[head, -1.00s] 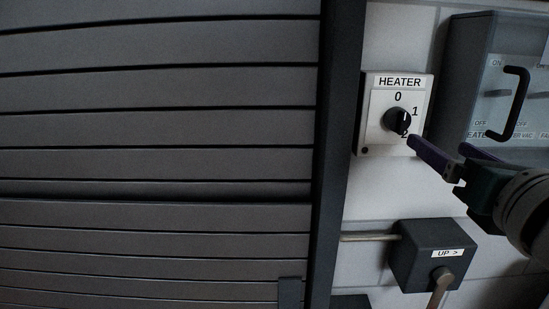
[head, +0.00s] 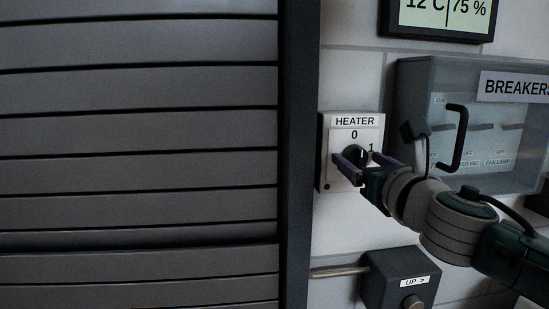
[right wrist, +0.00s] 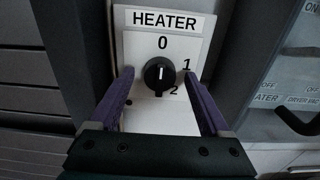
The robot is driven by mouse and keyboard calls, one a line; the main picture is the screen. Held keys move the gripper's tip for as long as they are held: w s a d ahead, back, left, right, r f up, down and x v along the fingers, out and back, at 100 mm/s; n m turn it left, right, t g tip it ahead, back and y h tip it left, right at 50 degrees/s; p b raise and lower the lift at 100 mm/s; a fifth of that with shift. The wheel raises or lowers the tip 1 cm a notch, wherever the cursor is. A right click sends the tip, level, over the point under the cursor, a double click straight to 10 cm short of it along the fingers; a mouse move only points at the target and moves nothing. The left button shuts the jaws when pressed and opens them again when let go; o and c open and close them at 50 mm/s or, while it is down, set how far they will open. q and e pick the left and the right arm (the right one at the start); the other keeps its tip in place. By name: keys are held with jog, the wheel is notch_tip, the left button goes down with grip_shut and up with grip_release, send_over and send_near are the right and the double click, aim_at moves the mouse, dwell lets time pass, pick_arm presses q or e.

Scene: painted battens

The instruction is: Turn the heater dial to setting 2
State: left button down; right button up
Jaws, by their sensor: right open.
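The heater dial (head: 353,154) is a round black knob on a white plate (head: 338,137) labelled HEATER, with 0 above the knob, 1 to its right and 2 at its lower right. The right wrist view shows the dial (right wrist: 160,75) with a short upright white mark on its face; I cannot tell which end points. My right gripper (head: 357,158) is open in front of the plate. In the right wrist view its purple fingers stand left and right of the dial, with gaps on both sides. My left gripper is not in view.
A breaker box (head: 414,115) with a black handle (head: 461,138) stands close on the right. A dark box labelled UP (head: 385,281) is below. A display (head: 440,14) hangs above. A slatted grey shutter (head: 140,120) fills the left.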

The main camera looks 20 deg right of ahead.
grip_shut()
dwell(0.6)
